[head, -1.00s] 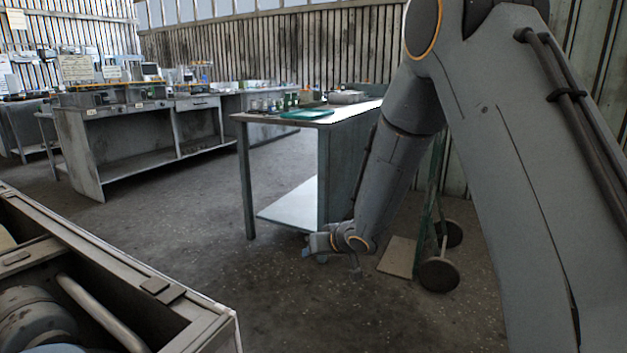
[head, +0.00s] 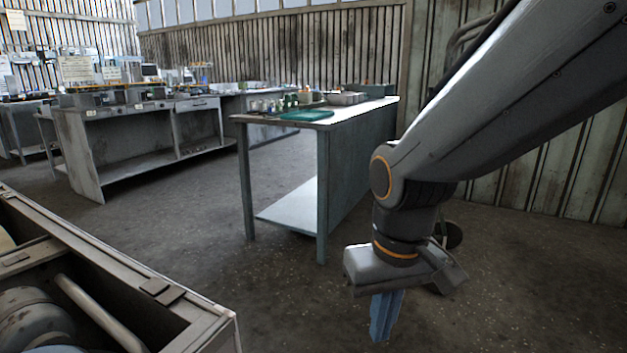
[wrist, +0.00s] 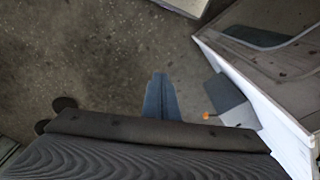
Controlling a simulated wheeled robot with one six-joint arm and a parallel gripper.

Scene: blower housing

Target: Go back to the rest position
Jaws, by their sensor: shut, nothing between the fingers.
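My gripper (head: 384,318) hangs from my arm at the right of the head view, pointing down over open floor. Its blue fingers are together, with nothing between them. In the wrist view my gripper (wrist: 161,84) shows as two blue fingers side by side above the dark floor. The blower housing (head: 190,318) is an open grey box at the lower left of the head view, well apart from my gripper. A pipe (head: 98,312) and a rounded part show inside it.
A metal table (head: 322,190) with a green tray (head: 305,115) and small items stands behind and left of my gripper. Long workbenches (head: 125,145) stand farther back. A cart wheel (head: 452,235) shows partly behind my arm. The floor between housing and table is clear.

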